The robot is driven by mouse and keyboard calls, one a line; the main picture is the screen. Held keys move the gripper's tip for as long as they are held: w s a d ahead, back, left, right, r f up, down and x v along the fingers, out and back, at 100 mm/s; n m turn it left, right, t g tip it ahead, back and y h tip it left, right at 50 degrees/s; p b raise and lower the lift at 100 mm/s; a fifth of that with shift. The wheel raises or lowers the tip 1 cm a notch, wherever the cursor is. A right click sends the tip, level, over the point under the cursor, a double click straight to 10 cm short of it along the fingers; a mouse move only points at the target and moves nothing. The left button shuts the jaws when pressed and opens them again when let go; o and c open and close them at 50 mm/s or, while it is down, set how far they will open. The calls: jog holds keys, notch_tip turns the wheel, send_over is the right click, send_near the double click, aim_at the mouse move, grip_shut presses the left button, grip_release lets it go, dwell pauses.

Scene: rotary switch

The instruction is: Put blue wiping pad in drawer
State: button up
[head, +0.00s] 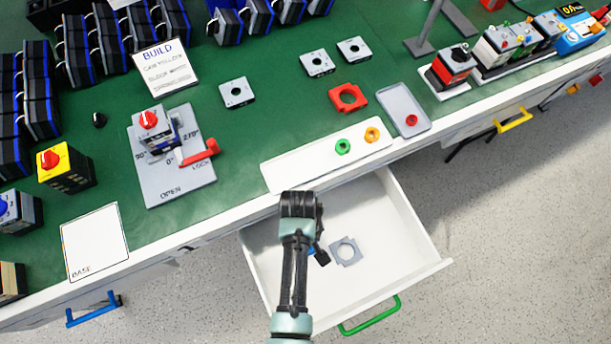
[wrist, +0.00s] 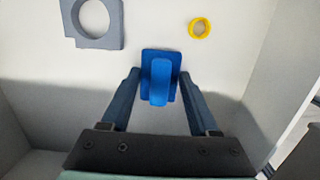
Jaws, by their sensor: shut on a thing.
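The blue wiping pad (wrist: 160,62) has a flat base and a raised grip block. It shows clearly in the wrist view; in the head view only a small blue bit (head: 311,251) shows beside my arm. My gripper (wrist: 160,80) is shut on the pad, one finger on each side. The white drawer (head: 385,235) with a green handle (head: 370,316) stands open below the bench's front edge. My gripper and the pad are over the drawer's inside. I cannot tell whether the pad touches the drawer floor.
A grey plate with a round hole (head: 346,251) and a yellow ring (wrist: 199,28) lie in the drawer near the pad. Drawer walls (wrist: 280,75) rise at the sides. The green bench top (head: 240,140) holds a switch fixture (head: 170,155) and several parts.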

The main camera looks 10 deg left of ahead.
jog(key=shift+f, duration=0.1)
jog(key=o, duration=1.3)
jog(key=r+p, duration=0.1)
jog(key=r, duration=0.7)
jog(key=w+a+r+p, duration=0.1)
jog(key=r, duration=0.3)
jog(key=shift+r+p, duration=0.15)
jog(key=shift+p, duration=0.2)
